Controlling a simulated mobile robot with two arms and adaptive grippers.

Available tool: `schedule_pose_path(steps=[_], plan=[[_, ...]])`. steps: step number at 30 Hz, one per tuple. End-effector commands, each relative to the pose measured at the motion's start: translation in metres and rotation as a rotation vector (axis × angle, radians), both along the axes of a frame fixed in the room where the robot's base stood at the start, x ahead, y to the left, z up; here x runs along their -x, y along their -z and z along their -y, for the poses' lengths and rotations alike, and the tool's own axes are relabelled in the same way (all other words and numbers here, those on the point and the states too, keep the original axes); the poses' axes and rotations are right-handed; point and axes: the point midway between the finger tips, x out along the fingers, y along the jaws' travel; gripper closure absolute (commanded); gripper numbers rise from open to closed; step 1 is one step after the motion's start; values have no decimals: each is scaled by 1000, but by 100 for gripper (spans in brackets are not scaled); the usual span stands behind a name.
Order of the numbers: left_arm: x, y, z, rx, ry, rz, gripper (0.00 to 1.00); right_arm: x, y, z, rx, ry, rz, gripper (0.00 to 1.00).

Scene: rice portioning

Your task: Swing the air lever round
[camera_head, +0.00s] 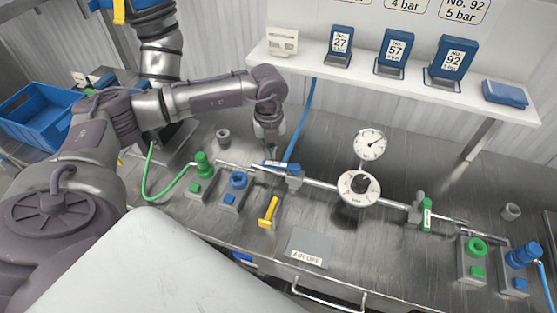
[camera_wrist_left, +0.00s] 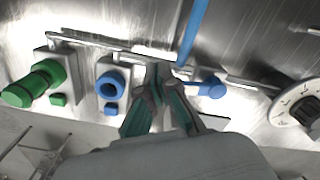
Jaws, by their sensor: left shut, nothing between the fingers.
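The blue lever (camera_head: 292,168), which looks like the air lever, sits on the metal pipe where the blue hose comes down. It also shows in the left wrist view (camera_wrist_left: 210,88), with its round end right of my fingers. My left gripper (camera_head: 270,150) is just above the pipe at the lever's left part. In the left wrist view its fingertips (camera_wrist_left: 158,78) are together with nothing between them. Whether they touch the lever cannot be told. My right gripper is in neither view.
A green valve (camera_head: 203,163) and a blue valve (camera_head: 238,180) stand left of the lever, a yellow handle (camera_head: 268,212) in front. A dial (camera_head: 358,188) and gauge (camera_head: 370,143) are to the right. The "AIR OFF" plate (camera_head: 308,248) lies near the front edge.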

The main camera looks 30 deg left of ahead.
Motion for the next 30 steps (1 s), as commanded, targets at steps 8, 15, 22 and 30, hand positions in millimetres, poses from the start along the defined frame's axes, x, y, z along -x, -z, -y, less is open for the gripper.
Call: schedule_pose_path(steps=[8,15,22,30], plan=[[20,2,5,1,2,-8,100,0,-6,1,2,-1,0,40],[22,3,6,0,2,-7,100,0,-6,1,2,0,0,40],[27,2,8,-2,2,-8,100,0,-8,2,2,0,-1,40],[43,3,15,-4,1,-11,100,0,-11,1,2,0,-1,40]])
